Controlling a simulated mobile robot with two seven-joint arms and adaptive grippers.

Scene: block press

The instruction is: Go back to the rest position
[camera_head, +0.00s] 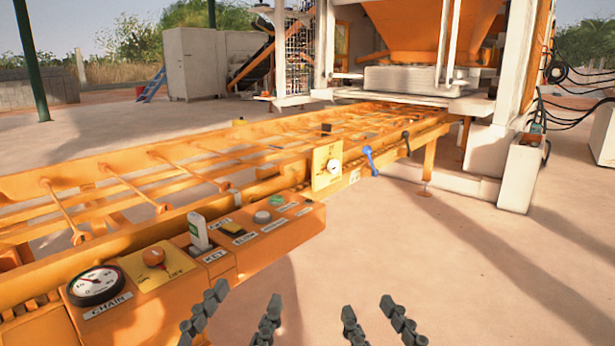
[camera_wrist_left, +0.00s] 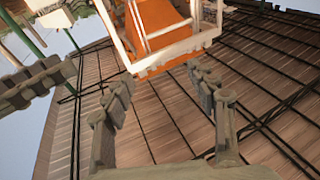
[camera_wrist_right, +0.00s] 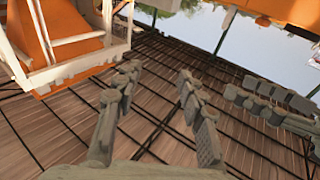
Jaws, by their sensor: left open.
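My left gripper (camera_head: 248,293) is at the bottom middle of the head view, its fingers apart with nothing between them. My right gripper (camera_head: 367,304) is close to its right, also with fingers apart and empty. In the left wrist view my left gripper (camera_wrist_left: 158,78) points up at the roof, with the other gripper's fingers at the left edge. In the right wrist view my right gripper (camera_wrist_right: 157,75) also shows an empty gap. Both appear clear of the control panel (camera_head: 222,267).
A blue-handled lever (camera_head: 369,160) stands beside the orange conveyor frame (camera_head: 140,160). The block press (camera_head: 420,85) is behind. The floor at the right (camera_head: 450,260) is open.

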